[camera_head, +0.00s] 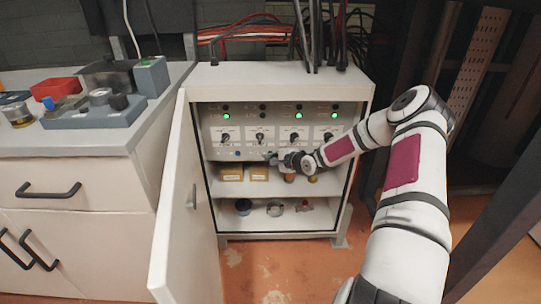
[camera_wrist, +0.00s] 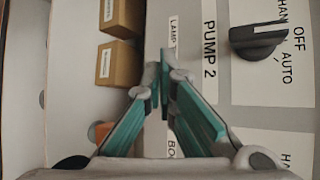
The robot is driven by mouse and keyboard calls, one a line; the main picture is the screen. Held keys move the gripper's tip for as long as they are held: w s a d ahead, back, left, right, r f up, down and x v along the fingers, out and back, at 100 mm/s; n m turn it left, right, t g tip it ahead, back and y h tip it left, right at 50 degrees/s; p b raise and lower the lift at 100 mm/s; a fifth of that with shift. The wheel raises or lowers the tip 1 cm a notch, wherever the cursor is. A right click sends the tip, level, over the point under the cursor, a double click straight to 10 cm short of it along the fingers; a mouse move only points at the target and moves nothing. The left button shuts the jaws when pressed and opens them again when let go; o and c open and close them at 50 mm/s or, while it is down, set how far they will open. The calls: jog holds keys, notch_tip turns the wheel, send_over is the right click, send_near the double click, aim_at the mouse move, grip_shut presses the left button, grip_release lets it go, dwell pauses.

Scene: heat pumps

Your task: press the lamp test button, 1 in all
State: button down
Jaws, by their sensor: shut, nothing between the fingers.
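The control panel (camera_head: 215,140) is inside the open white cabinet, with rotary switches and lit green lamps. In the wrist view a label starting "LAMP" (camera_wrist: 173,38) is on the panel edge, beside the "PUMP 2" label (camera_wrist: 209,50). My gripper (camera_wrist: 163,85) is shut and empty, its teal fingers pointing at the panel between the "LAMP" label and a label starting "BO" (camera_wrist: 172,148). The lamp test button cannot be made out and may be hidden behind the fingertips. In the head view my gripper (camera_head: 272,157) is at the panel's lower edge. I cannot tell if it touches.
A black rotary switch (camera_wrist: 258,40) is close by. Small cardboard boxes (camera_head: 231,174) stand on the shelf below the panel. The cabinet door (camera_head: 180,200) stands open at left. Cables (camera_head: 318,35) run down to the cabinet top.

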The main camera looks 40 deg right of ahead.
jog(key=shift+w+d, duration=0.1)
jog(key=shift+w, duration=0.05)
dwell(0.6)
jog(key=shift+s+a+p, duration=0.3)
jog(key=shift+s+a, duration=0.05)
jog(key=shift+s, duration=0.3)
jog(key=shift+s+a+p, duration=0.65)
jog(key=shift+s+a, duration=0.1)
jog(key=shift+s, duration=0.3)
jog(key=shift+s+a+p, duration=0.6)
jog(key=shift+s+a, duration=0.1)
jog(key=shift+s, duration=0.3)
